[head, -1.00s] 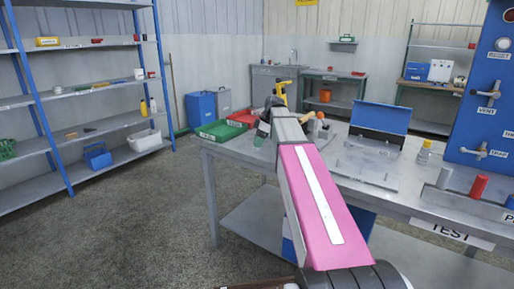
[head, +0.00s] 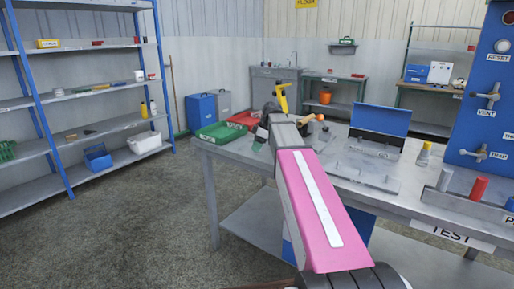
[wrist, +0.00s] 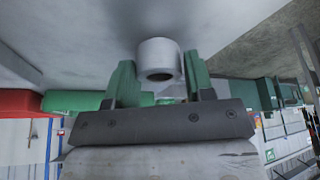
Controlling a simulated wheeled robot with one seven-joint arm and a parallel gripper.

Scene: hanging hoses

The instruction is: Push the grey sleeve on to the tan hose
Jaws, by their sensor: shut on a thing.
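My gripper (wrist: 158,68) shows in the wrist view with two green fingers, one on each side of a short grey sleeve (wrist: 157,50). It is shut on the sleeve, whose round open end faces the camera. In the head view my pink and grey arm reaches out over the left part of the workbench and hides most of the gripper and what it holds. I cannot make out the tan hose for certain in either view. A small tan object (head: 307,119) lies just right of the arm's end in the head view.
The workbench (head: 233,159) holds green (head: 220,133) and red trays (head: 243,119) at its left end. A blue-lidded case (head: 380,118), a yellow-topped bottle (head: 424,153) and a rack with upright cylinders (head: 462,205) stand to the right. A blue panel (head: 480,120) rises at far right.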

